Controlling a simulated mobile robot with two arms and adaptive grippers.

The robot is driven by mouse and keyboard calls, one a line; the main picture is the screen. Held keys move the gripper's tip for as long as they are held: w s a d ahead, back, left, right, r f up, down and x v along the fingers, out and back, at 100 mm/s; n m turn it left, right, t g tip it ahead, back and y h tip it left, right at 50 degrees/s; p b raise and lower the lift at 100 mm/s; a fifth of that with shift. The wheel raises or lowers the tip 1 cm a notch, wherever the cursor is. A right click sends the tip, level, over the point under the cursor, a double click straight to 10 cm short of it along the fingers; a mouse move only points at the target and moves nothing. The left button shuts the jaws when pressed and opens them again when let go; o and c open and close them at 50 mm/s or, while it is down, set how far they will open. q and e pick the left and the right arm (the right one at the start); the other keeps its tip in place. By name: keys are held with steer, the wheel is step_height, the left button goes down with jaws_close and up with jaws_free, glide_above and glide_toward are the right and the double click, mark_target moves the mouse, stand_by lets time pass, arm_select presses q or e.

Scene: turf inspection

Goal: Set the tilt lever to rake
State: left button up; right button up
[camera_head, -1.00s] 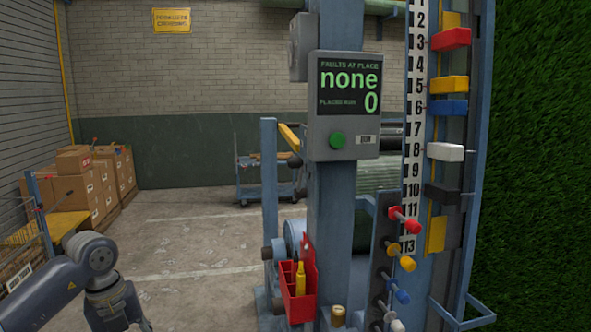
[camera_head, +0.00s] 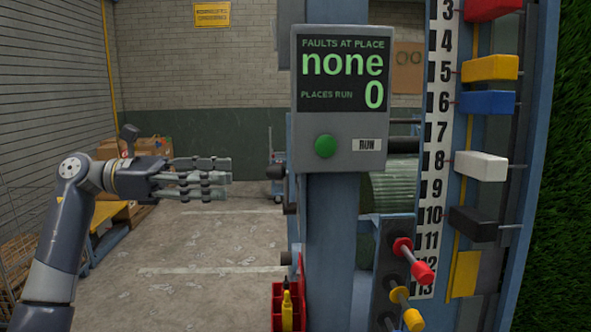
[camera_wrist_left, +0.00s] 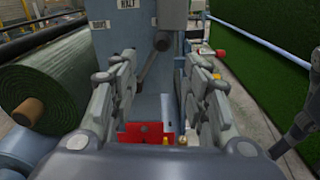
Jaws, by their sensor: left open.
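My left gripper (camera_head: 228,178) is raised left of the blue post and points right toward it, empty. In the left wrist view its open fingers (camera_wrist_left: 165,72) frame a grey lever (camera_wrist_left: 149,64) with a dark round knob (camera_wrist_left: 161,42), on a blue-grey panel (camera_wrist_left: 117,45). I take this for the tilt lever. The knob lies beyond the fingers, apart from them. A label (camera_wrist_left: 127,4) at the panel's top is cut off and hard to read.
A display box (camera_head: 341,100) with a green button (camera_head: 325,146) is on the post (camera_head: 332,235). A red holder (camera_head: 277,305) hangs low. Red (camera_head: 422,272) and yellow (camera_head: 412,318) knobs stick out at right. A turf roll (camera_wrist_left: 45,85) lies left in the wrist view.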

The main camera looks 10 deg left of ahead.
mark_target(267, 171)
arm_select(q)
steer(key=shift+m, duration=0.3)
steer(key=p+x, duration=0.1)
steer(key=x, duration=0.2)
steer(key=r+p+x, duration=0.1)
steer(key=x, duration=0.2)
steer(key=p+x, duration=0.2)
steer(key=x, duration=0.1)
steer(key=shift+d+r, duration=0.2)
steer(key=shift+r, duration=0.05)
steer(key=shift+d, duration=0.35)
steer(key=shift+f, duration=0.1)
arm_select(e)
step_height(267, 171, up, 4)
steer(key=shift+s+r, duration=0.15)
